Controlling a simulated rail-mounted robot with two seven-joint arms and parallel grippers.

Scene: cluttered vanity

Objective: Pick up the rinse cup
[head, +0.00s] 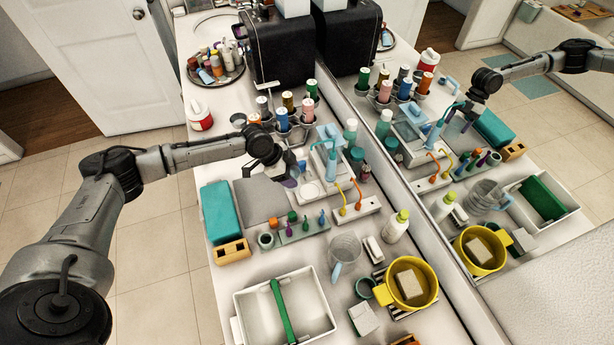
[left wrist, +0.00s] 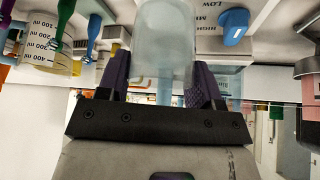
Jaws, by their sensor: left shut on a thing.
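The rinse cup, a translucent pale blue-grey cup (left wrist: 165,45), sits between the purple fingers of my left gripper (left wrist: 165,88) in the left wrist view. The left gripper is shut on it. In the head view this gripper (head: 287,178) points down over the middle of the vanity, left of a light-blue appliance (head: 328,150). There the cup is largely hidden by the gripper, and I cannot tell whether it touches the counter. My right gripper is in neither view.
A teal box (head: 220,212) and wooden block (head: 232,252) lie left. A clear measuring jug (head: 345,247), white tray (head: 243,310) and yellow pot (head: 433,290) stand in front. A bottle rack (head: 268,125) is behind. The mirror at right repeats the counter and arm.

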